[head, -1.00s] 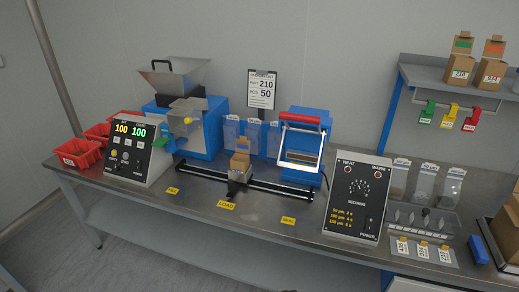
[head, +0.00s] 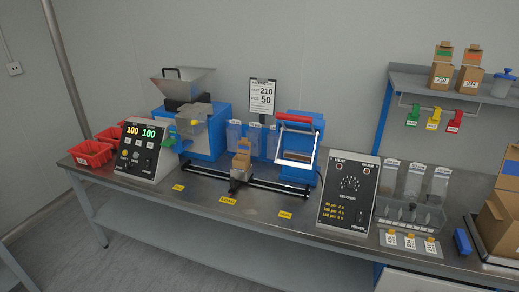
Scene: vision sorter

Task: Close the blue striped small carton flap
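A brown carton with a blue stripe (head: 509,168) is at the right edge of the head view, partly cut off by the frame. Its lower part is hidden by, or joined to, a larger open brown carton (head: 494,222) in front. I cannot tell how its flap stands. Two small cartons sit on the wall shelf, one with a green stripe (head: 441,75) and one with an orange-red stripe (head: 468,78); both have raised flaps. My gripper is not in view.
A steel bench (head: 240,215) carries a blue feeder (head: 208,140), a blue sealer (head: 302,145) and a control box (head: 347,197). A small brown packet or box (head: 241,162) sits on the rail carriage. A blue block (head: 463,241) lies near the front right.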

